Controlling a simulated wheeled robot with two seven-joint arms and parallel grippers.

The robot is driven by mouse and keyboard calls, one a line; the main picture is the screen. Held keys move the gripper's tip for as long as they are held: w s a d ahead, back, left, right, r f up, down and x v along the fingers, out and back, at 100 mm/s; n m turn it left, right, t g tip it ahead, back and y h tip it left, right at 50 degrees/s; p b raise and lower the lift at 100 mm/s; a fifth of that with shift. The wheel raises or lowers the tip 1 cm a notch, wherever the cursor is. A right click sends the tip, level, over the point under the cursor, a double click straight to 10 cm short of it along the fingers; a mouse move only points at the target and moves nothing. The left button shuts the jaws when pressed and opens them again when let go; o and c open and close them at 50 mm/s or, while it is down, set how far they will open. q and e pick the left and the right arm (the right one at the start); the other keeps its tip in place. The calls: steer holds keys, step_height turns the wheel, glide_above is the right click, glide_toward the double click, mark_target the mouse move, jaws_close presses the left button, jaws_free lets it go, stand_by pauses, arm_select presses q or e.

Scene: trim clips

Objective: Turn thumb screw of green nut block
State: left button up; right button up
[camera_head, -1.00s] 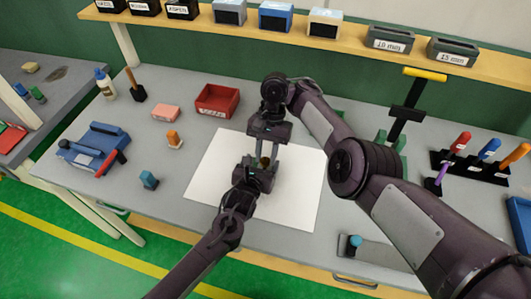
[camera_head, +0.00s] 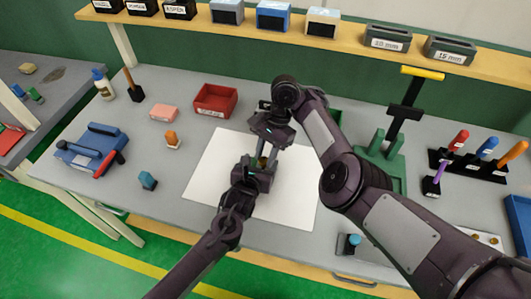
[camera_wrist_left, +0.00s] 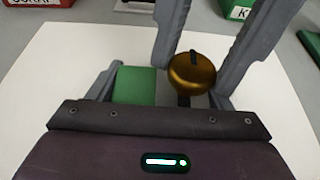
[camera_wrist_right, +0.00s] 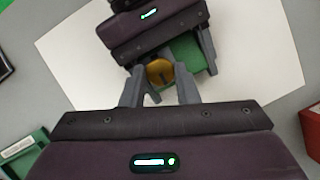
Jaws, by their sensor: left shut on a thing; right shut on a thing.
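The green nut block (camera_wrist_left: 137,85) is held in my left gripper (camera_head: 262,166) above the white sheet. It also shows in the right wrist view (camera_wrist_right: 190,53). Its brass thumb screw (camera_wrist_left: 192,72), a round knob with a dark slot or mark, also shows in the right wrist view (camera_wrist_right: 160,72). My right gripper (camera_wrist_right: 160,88) comes in from the opposite side and is shut on the knob, one finger on each side. In the head view the two grippers meet, and the block is mostly hidden between them.
The white sheet (camera_head: 215,180) lies under both grippers. A red bin (camera_head: 215,100), a pink block (camera_head: 164,114), an orange-topped piece (camera_head: 172,139) and a blue piece (camera_head: 148,180) stand to the left. A screwdriver rack (camera_head: 470,165) and a green stand (camera_head: 385,150) are to the right.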

steer(key=shift+a, duration=0.1)
steer(key=o, duration=1)
